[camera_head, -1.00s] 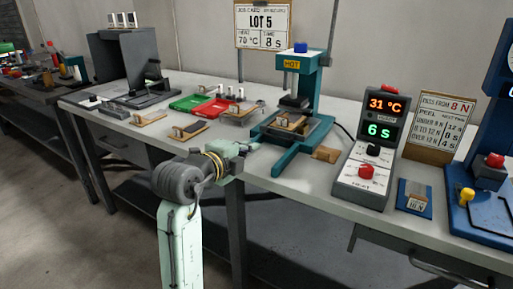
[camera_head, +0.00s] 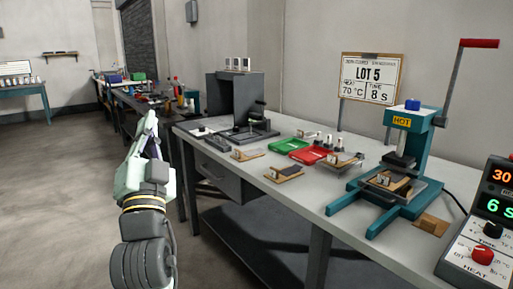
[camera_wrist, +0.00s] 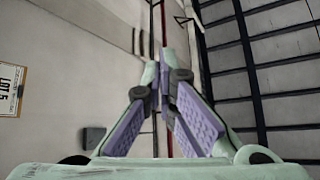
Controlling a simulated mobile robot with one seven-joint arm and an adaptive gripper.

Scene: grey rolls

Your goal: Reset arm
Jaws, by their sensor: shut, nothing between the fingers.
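My gripper (camera_head: 150,130) is raised at the left in the head view, pointing up and away from the bench. It is clear of everything around it. In the wrist view the fingers (camera_wrist: 164,70), with purple pads, come together at their tips with nothing between them. The wrist view shows wall and a dark slatted shutter beyond the fingers.
The grey bench (camera_head: 310,205) runs along the right. It holds a teal press (camera_head: 412,150) with a red-handled lever, a red tray (camera_head: 311,156), a green tray (camera_head: 289,145) and a heat control box (camera_head: 480,250). Open floor lies at the left.

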